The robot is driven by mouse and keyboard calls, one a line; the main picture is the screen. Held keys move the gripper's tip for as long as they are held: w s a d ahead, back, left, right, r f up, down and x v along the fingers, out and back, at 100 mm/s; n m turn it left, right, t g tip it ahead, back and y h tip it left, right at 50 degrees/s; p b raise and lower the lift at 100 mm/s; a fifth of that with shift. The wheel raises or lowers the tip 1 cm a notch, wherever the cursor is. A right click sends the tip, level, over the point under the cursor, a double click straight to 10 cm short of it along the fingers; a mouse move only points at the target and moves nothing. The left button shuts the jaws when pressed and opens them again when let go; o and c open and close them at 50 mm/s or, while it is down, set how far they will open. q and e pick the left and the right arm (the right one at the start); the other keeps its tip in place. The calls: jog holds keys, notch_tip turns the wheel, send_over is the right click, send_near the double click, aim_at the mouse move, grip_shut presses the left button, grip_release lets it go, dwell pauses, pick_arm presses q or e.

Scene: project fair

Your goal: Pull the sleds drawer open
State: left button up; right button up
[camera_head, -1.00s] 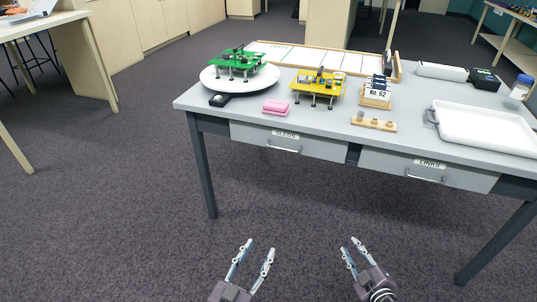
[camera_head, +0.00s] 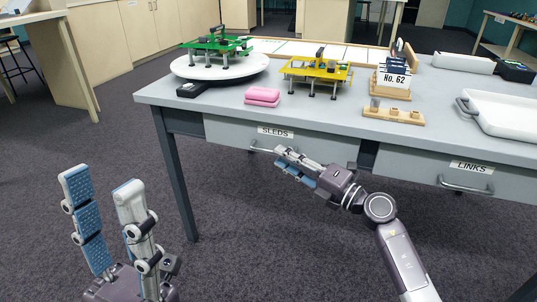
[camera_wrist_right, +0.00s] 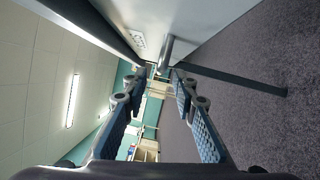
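The sleds drawer (camera_head: 228,132) is the left drawer under the grey table, with a "SLEDS" label, and its front looks shut. Its bar handle (camera_head: 258,150) shows at the left end; the rest is hidden behind my right gripper (camera_head: 285,161), whose fingertips are at the handle. In the right wrist view the handle (camera_wrist_right: 167,48) lies just ahead of my right gripper (camera_wrist_right: 166,72), whose fingers are apart. I cannot tell whether they touch it. My left gripper (camera_head: 100,180) is open and empty, low at the left, away from the table.
The links drawer (camera_head: 425,167) is to the right, also shut. Carpet in front is clear.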

aim_at(270, 151)
jog(key=b+x, duration=0.1)
jog(key=x, duration=0.4)
jog(key=shift+w, duration=0.1)
grip_shut()
